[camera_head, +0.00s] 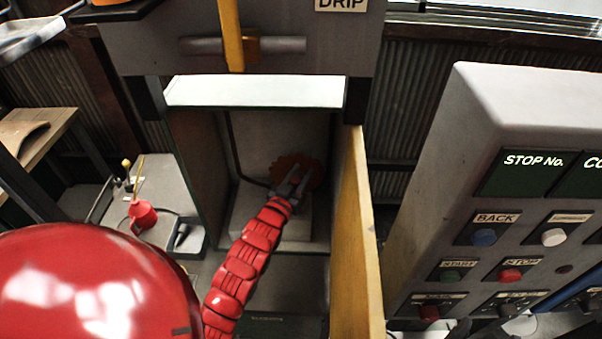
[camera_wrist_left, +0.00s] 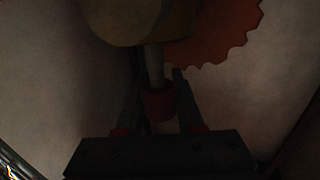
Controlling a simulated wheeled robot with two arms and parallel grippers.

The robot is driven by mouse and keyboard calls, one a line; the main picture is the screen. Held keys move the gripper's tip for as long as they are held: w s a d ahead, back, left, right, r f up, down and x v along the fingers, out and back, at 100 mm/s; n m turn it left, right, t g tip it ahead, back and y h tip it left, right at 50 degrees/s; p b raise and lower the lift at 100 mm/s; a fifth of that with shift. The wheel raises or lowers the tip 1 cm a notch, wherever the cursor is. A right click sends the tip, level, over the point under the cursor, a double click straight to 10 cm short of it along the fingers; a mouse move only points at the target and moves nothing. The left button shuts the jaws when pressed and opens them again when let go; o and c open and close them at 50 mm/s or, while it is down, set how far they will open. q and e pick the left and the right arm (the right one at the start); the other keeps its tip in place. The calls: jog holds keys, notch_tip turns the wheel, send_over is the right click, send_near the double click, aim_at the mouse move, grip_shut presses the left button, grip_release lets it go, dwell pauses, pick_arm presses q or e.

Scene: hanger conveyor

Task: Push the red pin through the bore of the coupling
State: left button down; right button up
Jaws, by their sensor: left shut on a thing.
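My left gripper (camera_head: 292,180) reaches into an open-fronted grey housing, right in front of a rust-red toothed wheel (camera_head: 312,168). In the dark left wrist view my left gripper (camera_wrist_left: 158,100) is shut on the red pin (camera_wrist_left: 158,104), which shows as a red collar on a grey shaft. The shaft runs up to a rounded tan body (camera_wrist_left: 140,18), apparently the coupling, beside the toothed wheel (camera_wrist_left: 228,38). The bore is hidden, so I cannot tell whether the pin's tip is inside it. My right gripper is not in view.
The housing has a yellow panel (camera_head: 356,235) on its right and a pale ledge (camera_head: 255,92) above. A control panel (camera_head: 500,120) with several buttons stands at right. A bench with a red can (camera_head: 142,214) is at left.

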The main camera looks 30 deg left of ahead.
pick_arm(q)
jog(key=shift+f+b, duration=1.05)
jog(key=shift+f, duration=0.6)
dwell(1.1)
jog(key=c, duration=0.8)
grip_release()
jog(key=shift+o, duration=0.2)
jog(key=o, duration=0.5)
jog(key=shift+o, duration=0.2)
jog(key=shift+s, duration=0.1)
jog(key=shift+s, duration=0.2)
jog(key=s+d, duration=0.1)
jog(key=s, duration=1.5)
jog(key=shift+s+r, duration=0.25)
jog(key=shift+s, duration=0.15)
